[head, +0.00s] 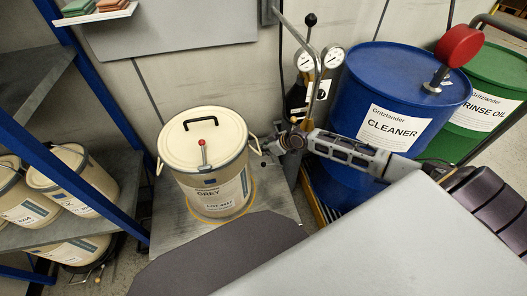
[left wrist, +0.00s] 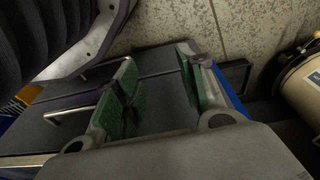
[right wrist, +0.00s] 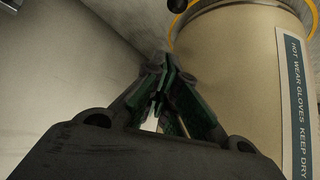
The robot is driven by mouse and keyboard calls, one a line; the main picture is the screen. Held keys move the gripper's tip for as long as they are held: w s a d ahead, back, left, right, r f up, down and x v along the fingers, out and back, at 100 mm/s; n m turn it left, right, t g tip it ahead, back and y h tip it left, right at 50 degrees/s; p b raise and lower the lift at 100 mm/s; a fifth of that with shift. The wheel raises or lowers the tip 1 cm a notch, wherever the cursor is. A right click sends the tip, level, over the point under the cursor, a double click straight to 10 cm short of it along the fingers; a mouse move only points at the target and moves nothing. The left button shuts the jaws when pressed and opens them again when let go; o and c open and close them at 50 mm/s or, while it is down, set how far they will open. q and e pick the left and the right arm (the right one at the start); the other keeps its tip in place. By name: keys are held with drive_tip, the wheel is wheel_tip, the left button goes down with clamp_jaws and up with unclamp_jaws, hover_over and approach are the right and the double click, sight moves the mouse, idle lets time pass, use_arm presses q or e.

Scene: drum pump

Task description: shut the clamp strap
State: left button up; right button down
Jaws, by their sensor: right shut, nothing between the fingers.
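A cream pail (head: 215,185) marked GREY stands on a grey bench, its lid (head: 195,130) on. A lever with a red knob (head: 203,142) stands up at the front of the lid rim; I take it as the clamp strap's lever, but the strap itself is too small to make out. My right gripper (head: 266,145) is beside the pail's right side, near its side handle. In the right wrist view its fingers (right wrist: 164,88) are together and empty, close to the pail wall (right wrist: 235,75). My left gripper (left wrist: 160,90) is open and empty, away from the pail; the head view does not show it.
A blue CLEANER drum (head: 400,95) and a green RINSE OIL drum (head: 492,95) stand at the right. Two gauges (head: 318,58) and a bent metal pipe stand behind my right arm. A blue-posted shelf (head: 105,175) with more pails is at the left.

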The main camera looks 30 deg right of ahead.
drive_tip(key=shift+w+a+f, duration=0.25)
drive_tip(key=shift+w+f, duration=0.15)
drive_tip(key=shift+f, duration=0.1)
drive_tip(key=shift+b+x, duration=1.4)
drive_tip(key=shift+x, duration=2.55)
use_arm(q)
wheel_tip(320, 180, up, 7)
drive_tip(key=d, duration=0.1)
drive_tip(key=shift+w+d, duration=0.25)
drive_tip(key=shift+w, duration=0.15)
use_arm(e)
drive_tip(key=s, duration=0.1)
drive_tip(key=s+d, duration=0.2)
drive_tip(key=shift+s+d+f, duration=0.15)
drive_tip(key=shift+s+f, duration=0.05)
drive_tip(key=shift+f, duration=0.1)
drive_tip(key=shift+s, duration=0.1)
use_arm(q)
drive_tip(key=shift+d+h+b, duration=0.1)
drive_tip(key=shift+h+b, duration=0.2)
drive_tip(key=shift+b, duration=0.05)
use_arm(e)
drive_tip(key=shift+s, duration=0.1)
